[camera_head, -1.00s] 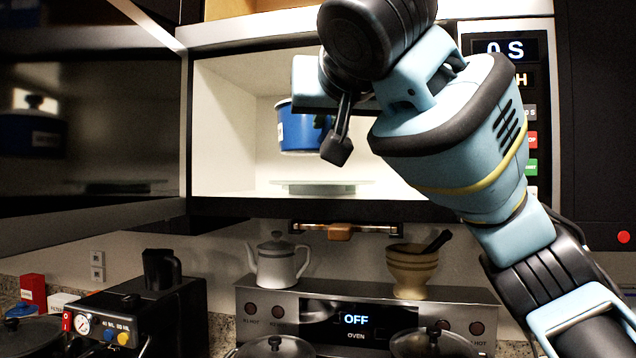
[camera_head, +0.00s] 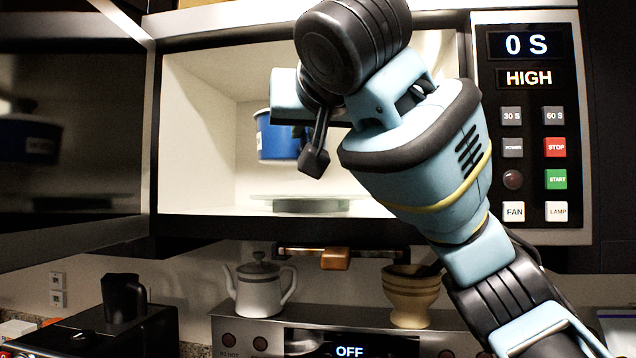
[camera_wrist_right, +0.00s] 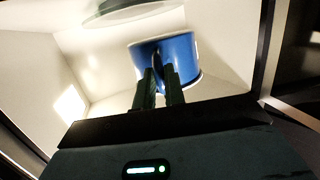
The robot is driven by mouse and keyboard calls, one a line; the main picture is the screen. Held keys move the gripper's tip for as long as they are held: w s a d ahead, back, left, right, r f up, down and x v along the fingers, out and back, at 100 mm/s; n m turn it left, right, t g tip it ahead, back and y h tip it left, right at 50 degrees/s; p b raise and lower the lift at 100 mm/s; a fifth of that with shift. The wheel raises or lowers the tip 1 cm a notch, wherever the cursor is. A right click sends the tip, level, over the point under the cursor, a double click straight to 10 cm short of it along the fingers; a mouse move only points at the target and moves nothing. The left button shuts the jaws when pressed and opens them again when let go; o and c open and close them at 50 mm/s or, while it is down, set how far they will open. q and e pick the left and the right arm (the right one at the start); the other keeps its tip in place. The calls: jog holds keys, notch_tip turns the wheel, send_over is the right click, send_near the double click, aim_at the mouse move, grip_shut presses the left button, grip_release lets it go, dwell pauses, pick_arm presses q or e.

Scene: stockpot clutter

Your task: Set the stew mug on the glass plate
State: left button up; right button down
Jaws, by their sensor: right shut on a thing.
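The blue stew mug (camera_head: 275,142) is inside the open microwave, above the glass plate and apart from it. My right gripper (camera_head: 313,150) is shut on the mug and hides its right side in the head view. The glass plate (camera_head: 300,203) lies low in the microwave and looks empty. In the right wrist view, the two dark fingers (camera_wrist_right: 160,77) grip the blue mug (camera_wrist_right: 184,55), and the glass plate (camera_wrist_right: 130,9) shows at the top edge. My left gripper is not in view.
The microwave's side wall (camera_head: 205,125) and door frame surround the mug and my gripper. Its control panel (camera_head: 532,130) is on the right, reading 0 S. Below are a white teapot (camera_head: 262,285), a mortar (camera_head: 411,296) and a black coffee machine (camera_head: 125,325).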

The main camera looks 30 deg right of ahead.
jog(key=shift+x, duration=0.8)
jog(key=w+d, duration=0.3)
jog(key=w+d+f, duration=0.1)
jog(key=w+d, duration=0.1)
jog(key=w, duration=0.2)
jog(key=w+d, duration=0.3)
jog(key=w, duration=0.1)
jog(key=shift+d+f, duration=0.2)
jog(key=shift+d, duration=0.1)
jog(key=shift+w+d+f, duration=0.15)
jog(key=shift+w+f, duration=0.1)
jog(key=shift+w, duration=0.05)
jog(key=shift+f, duration=1.6)
jog(key=c, duration=1.5)
grip_release()
jog(key=shift+f, duration=0.1)
jog(key=v, duration=1.2)
